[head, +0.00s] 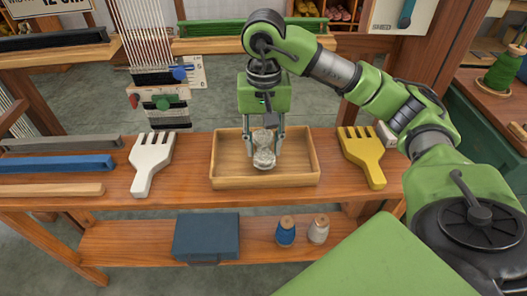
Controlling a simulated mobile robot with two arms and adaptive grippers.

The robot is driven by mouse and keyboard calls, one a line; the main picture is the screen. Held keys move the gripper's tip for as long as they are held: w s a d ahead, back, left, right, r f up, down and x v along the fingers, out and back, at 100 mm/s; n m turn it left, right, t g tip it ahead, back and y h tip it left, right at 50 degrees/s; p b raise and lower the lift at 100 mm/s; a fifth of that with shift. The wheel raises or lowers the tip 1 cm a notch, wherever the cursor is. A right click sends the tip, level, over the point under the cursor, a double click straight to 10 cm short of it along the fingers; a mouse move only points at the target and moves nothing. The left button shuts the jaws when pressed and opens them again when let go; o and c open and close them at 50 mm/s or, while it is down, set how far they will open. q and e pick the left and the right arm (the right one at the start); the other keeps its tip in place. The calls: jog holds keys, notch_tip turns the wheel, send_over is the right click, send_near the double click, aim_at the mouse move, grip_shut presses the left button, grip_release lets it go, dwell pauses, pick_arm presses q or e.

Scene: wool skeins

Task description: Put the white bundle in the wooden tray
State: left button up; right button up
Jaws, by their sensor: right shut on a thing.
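The white bundle (264,152) is a pale greyish-white skein in the head view. My right gripper (264,145) comes down from above and is shut on it, with a finger on each side. The bundle is over the inside of the wooden tray (227,168), a shallow rectangular box on the bench. Whether the bundle touches the tray floor I cannot tell. My left gripper is not in the head view.
A white comb (152,163) lies left of the tray and a yellow comb (362,160) right of it. Grey, blue (58,163) and wooden bars lie at the left. The lower shelf holds a dark blue box (207,236) and two spools (286,231).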

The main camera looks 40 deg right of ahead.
notch_tip(320, 180, down, 2)
jog(key=shift+f, duration=0.1)
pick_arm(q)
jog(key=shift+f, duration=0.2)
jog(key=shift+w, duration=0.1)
pick_arm(e)
jog(key=o, duration=0.9)
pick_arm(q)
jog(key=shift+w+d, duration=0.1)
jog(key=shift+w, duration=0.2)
